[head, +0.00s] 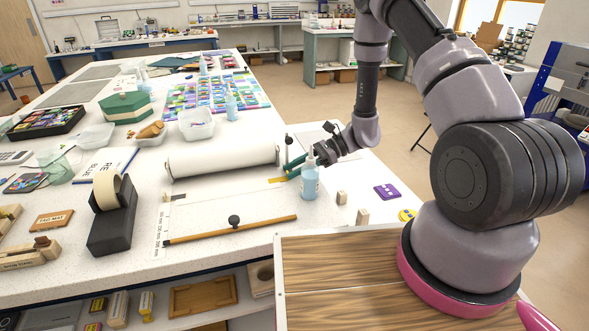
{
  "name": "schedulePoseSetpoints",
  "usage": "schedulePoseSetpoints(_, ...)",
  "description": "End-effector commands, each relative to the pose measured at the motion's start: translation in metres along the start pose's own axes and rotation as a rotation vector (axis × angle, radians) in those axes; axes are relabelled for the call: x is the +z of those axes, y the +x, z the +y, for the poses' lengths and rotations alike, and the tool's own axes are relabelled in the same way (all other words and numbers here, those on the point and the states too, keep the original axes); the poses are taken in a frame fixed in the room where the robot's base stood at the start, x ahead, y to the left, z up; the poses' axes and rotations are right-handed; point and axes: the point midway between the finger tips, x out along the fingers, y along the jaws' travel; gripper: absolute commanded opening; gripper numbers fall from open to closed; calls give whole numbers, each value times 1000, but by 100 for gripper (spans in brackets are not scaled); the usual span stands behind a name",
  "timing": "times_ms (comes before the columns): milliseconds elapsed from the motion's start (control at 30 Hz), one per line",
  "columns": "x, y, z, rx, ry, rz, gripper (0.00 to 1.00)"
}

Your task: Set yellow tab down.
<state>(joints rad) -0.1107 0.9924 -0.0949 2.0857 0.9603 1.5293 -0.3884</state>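The yellow tab (277,180) shows in the head view as a small flat strip at the right end of the white roll, by the upper right corner of the white sheet. It looks flat at about the level of the sheet. I cannot tell whether it rests there or is a little above. My gripper (291,167) reaches in from the right, with its green fingers low over the table just right of the tab. Its fingertips are small and close to the tab. I cannot tell whether they touch it or are closed on it.
Small wooden blocks (362,216) and a purple tile (387,191) are to the right.

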Motion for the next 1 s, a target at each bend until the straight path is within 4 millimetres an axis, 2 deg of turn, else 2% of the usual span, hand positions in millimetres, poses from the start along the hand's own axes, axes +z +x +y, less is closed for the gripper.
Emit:
schedulePoseSetpoints(133,4,-2,0,0,-1,0,39)
schedulePoseSetpoints(233,3,-15,-1,-3,0,0,39)
schedulePoseSetpoints(500,3,-73,-1,-6,0,0,39)
schedulePoseSetpoints(700,3,-107,-1,-4,-1,0,39)
schedulePoseSetpoints(833,3,-118,0,-2,0,0,39)
schedulePoseSetpoints(1000,4,-122,0,1,-1,1,39)
